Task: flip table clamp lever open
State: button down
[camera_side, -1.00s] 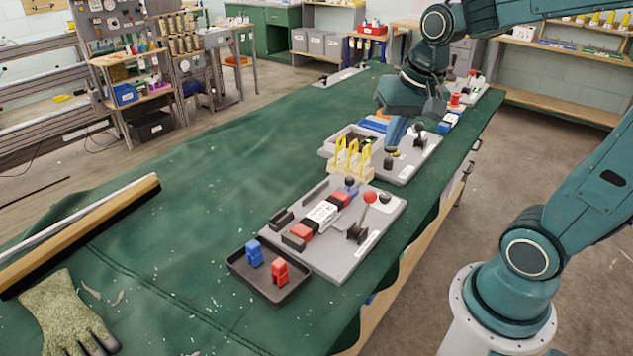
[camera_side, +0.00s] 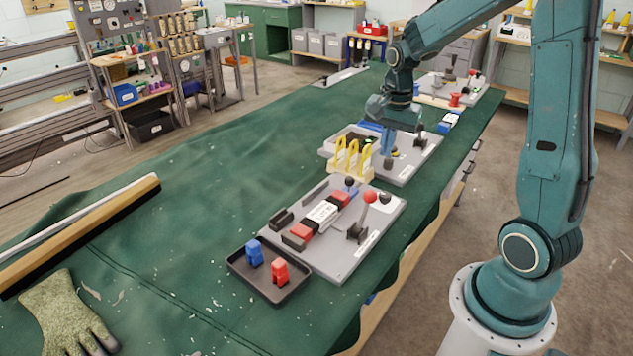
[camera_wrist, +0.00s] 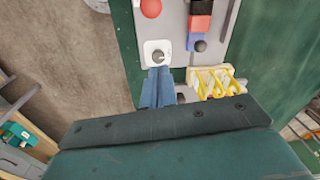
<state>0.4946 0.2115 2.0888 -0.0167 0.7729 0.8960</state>
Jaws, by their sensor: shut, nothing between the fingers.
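My gripper (camera_side: 384,162) is shut and empty, pointing down near the close edge of the middle grey board (camera_side: 402,172). In the wrist view its blue fingertips (camera_wrist: 157,70) show just short of a dark knob on a white plate (camera_wrist: 158,54); I cannot tell whether they touch. On the nearest grey board (camera_side: 345,260), a lever with a red ball (camera_side: 369,197) stands up from a dark base. A black ball knob (camera_side: 385,198) is beside it. A black-topped lever (camera_side: 419,129) stands on the middle board. Which lever is the clamp's is not clear.
A yellow-looped rack (camera_side: 350,160) stands close to the left of my fingers. A dark tray (camera_side: 268,285) holds blue and red pieces. A brush (camera_side: 80,230) and a glove (camera_side: 62,312) lie on the green cloth at left. The cloth's middle is clear.

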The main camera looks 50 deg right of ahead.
aim_at(364, 215)
jog(key=shift+f, duration=0.2)
dwell(0.3)
jog(key=a+f, duration=0.3)
jog(key=f, duration=0.5)
jog(key=shift+a+f, duration=0.2)
jog(key=shift+f, duration=0.1)
dwell(0.5)
